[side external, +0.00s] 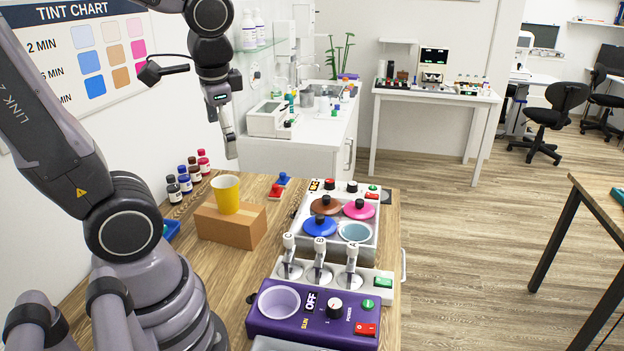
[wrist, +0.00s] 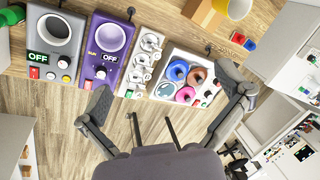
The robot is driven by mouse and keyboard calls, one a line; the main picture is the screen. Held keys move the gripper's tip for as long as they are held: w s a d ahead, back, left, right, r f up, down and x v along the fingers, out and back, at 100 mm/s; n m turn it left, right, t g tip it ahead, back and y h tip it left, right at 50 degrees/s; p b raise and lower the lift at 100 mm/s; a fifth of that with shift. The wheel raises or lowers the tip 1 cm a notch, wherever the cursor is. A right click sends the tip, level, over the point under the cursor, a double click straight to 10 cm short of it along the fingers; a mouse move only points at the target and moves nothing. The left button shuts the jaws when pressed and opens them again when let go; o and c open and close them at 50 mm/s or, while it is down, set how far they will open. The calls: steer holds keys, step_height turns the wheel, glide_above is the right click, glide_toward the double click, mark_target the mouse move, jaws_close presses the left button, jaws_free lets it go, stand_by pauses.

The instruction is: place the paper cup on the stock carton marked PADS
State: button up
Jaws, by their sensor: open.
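A yellow paper cup (side external: 227,193) stands upright on top of a brown cardboard carton (side external: 245,233) on the wooden bench. No PADS marking is readable on the carton's visible faces. In the wrist view the cup (wrist: 239,8) and the carton (wrist: 203,14) are at the top edge, partly cut off. My gripper (side external: 231,148) hangs beyond the cup and higher, apart from it. In the wrist view my gripper (wrist: 170,88) has its fingers spread wide with nothing between them.
A tray of colored lidded pots (side external: 339,223), a row of levers (side external: 320,262) and a purple heater (side external: 315,318) line the bench's right side. Several small bottles (side external: 189,174) stand behind the carton at left. Red (side external: 276,191) and blue (side external: 284,178) knobbed pieces lie nearby.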

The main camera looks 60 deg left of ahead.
steer(key=s+d+r+n+t+h, duration=0.1)
steer(key=d+r+t+h, duration=0.1)
steer(key=d+r+t, duration=0.1)
steer(key=shift+s+d+r+t+h, duration=0.4)
steer(key=shift+d+t, duration=0.4)
steer(key=shift+d, duration=0.45)
